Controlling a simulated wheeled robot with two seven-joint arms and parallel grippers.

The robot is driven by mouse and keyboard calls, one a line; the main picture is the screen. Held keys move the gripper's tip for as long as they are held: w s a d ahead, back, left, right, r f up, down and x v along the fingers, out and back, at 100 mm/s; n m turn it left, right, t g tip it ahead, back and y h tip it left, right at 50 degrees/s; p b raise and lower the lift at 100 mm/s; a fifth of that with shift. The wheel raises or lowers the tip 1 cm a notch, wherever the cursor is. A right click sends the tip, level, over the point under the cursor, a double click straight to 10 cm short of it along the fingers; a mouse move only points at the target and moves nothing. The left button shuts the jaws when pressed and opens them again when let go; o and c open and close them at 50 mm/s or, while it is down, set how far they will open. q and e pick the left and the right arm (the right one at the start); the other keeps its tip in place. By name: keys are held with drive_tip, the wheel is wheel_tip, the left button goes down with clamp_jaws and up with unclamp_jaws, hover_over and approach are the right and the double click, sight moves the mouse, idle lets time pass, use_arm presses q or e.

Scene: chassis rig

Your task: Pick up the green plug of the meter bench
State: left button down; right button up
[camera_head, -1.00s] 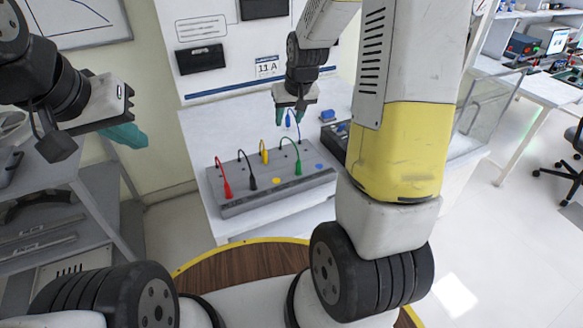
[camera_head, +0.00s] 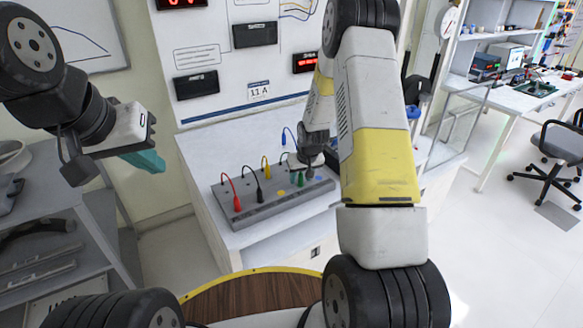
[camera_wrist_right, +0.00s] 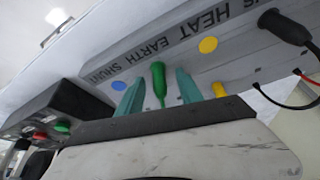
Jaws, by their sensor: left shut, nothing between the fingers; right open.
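The green plug (camera_head: 300,181) stands at the right part of the grey meter bench (camera_head: 270,205), partly hidden by my right arm in the head view. In the right wrist view the green plug (camera_wrist_right: 158,85) shows between the two teal fingers of my right gripper (camera_wrist_right: 160,76). The fingers are open, one on each side of it, with gaps visible. Whether they reach fully around it in depth I cannot tell. My left gripper (camera_head: 147,161) is shut and empty, up at the left, away from the bench.
Red (camera_head: 237,203), black (camera_head: 259,195) and yellow (camera_head: 267,172) plugs with cables stand left of the green one. The yellow plug (camera_wrist_right: 219,90) is close beside one right finger. A dark box with red and green buttons (camera_wrist_right: 62,127) is at the left in the wrist view.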

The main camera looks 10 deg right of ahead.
drive_tip(key=shift+w+f, duration=0.2)
drive_tip(key=shift+f, duration=0.2)
drive_tip(key=shift+c, duration=0.2)
clamp_jaws()
drive_tip(key=shift+r, duration=0.1)
